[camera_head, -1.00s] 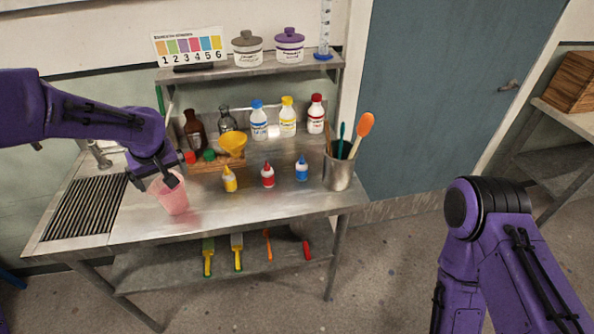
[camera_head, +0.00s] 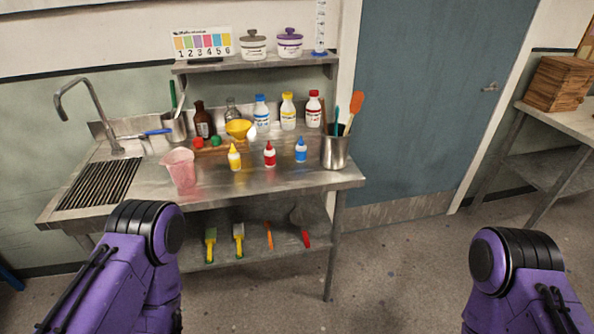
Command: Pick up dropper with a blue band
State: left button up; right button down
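A small dropper bottle with a blue band (camera_head: 301,150) stands upright on the steel table, right of a red dropper bottle (camera_head: 270,155) and a yellow one (camera_head: 235,157). Nothing covers it from the front. Neither of my grippers is in view. Only purple and black parts of my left arm show at the lower left and of my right arm at the lower right, both apart from the bottles.
A metal cup with brushes and spatulas (camera_head: 335,150) stands close right of the blue bottle. Taller capped bottles, including a blue-capped one (camera_head: 261,112), stand behind. A pink translucent pitcher (camera_head: 181,168) stands on the left. The table's front strip is clear.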

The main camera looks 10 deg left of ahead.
aim_at(301, 147)
jog(key=z, duration=0.1)
jog(key=k, duration=0.35)
jog(key=z, duration=0.8)
jog(key=i, duration=0.95)
jog(key=u, duration=0.45)
